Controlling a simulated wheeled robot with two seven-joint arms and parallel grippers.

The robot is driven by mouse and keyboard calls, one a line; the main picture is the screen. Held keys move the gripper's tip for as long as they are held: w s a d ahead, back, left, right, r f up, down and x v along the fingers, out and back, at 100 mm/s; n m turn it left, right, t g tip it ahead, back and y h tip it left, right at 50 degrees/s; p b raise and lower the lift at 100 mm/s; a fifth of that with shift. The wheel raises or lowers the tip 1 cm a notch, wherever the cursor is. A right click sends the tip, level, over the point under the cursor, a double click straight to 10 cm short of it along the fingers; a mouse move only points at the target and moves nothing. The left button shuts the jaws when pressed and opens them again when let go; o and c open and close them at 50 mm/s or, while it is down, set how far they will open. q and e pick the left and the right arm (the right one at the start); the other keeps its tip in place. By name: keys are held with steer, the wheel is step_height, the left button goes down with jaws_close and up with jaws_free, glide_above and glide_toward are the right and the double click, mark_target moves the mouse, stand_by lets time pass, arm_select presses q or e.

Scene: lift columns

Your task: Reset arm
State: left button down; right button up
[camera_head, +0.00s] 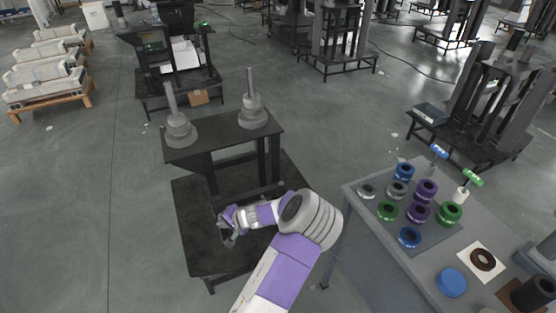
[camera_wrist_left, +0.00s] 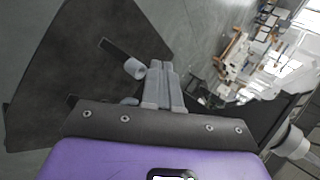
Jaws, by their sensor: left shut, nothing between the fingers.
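My left arm comes in from the bottom of the head view and reaches over the lower dark shelf of a black stand. My left gripper (camera_head: 228,238) is at its far end, above that lower shelf (camera_head: 200,255). In the left wrist view the gripper's grey fingers (camera_wrist_left: 163,85) are together with nothing between them. The stand's upper shelf (camera_head: 215,138) carries two grey posts with stacked grey rings, a left post (camera_head: 179,128) and a right post (camera_head: 253,112). My right gripper is in neither view.
A grey table (camera_head: 385,262) at the right holds several blue, purple, green and grey rings, such as a purple ring (camera_head: 418,213), and a blue disc (camera_head: 452,282). A dark rack (camera_head: 480,110) stands behind it. Pallets (camera_head: 50,75) lie far left. The floor between is clear.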

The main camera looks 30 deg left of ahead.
arm_select(q)
steer(key=s+d+f+h+p, duration=0.1)
steer(key=s+d+f+h, duration=0.2)
steer(key=d+f, duration=0.4)
steer(key=s+d+f+h+p, duration=0.1)
steer(key=s+d+f+h, duration=0.4)
steer(key=d, duration=0.4)
steer(key=s+d+r+t+h+p, duration=0.1)
steer(key=d+h, duration=0.1)
steer(key=d, duration=1)
steer(key=s+d+r+n+t+h+p, duration=0.1)
steer(key=s+d+r+h, duration=0.1)
steer(key=d, duration=1)
steer(key=shift+s+d+r+h+p, duration=0.2)
steer(key=shift+h+p, duration=0.2)
steer(key=shift+h, duration=0.4)
steer(key=shift+a, duration=0.1)
